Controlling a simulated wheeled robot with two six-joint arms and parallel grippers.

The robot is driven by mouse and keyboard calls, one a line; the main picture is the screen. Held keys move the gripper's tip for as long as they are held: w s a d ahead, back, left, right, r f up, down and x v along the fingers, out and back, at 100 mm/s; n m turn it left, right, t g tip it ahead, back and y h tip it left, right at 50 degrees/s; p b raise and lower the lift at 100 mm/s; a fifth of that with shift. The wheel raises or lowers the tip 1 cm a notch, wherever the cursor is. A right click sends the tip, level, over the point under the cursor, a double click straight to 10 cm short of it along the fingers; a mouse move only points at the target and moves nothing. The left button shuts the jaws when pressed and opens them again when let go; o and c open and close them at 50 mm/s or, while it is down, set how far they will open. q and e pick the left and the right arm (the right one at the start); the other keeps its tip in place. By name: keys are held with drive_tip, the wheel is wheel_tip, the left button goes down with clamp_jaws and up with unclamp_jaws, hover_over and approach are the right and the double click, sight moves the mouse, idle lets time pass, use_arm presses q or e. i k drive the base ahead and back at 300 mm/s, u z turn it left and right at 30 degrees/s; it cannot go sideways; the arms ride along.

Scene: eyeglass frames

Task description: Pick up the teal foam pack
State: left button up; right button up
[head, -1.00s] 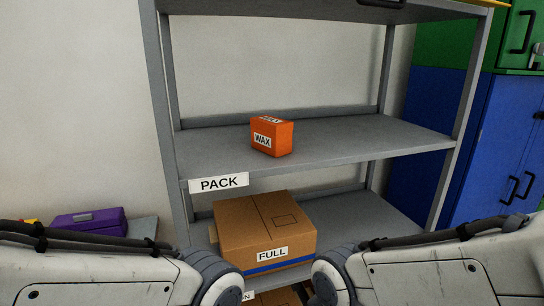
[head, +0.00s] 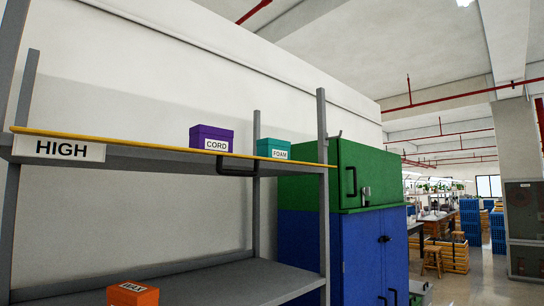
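The teal foam pack (head: 273,149) is a small box with a white FOAM label. It sits on the top shelf, near its right end, behind the yellow front edge. A purple box labelled CORD (head: 211,138) stands to its left on the same shelf. Neither of my grippers shows in the head view now.
The top shelf (head: 180,156) has a HIGH label at its left and a dark handle (head: 237,165) under its front edge, below the boxes. An orange WAX box (head: 133,293) is on the shelf below. A grey upright (head: 323,180) and green-and-blue cabinets (head: 360,170) stand to the right.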

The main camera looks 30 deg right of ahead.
sight(267, 147)
drive_tip(key=z, duration=1.8)
drive_tip(key=i, duration=1.9)
drive_tip(key=u, duration=3.2)
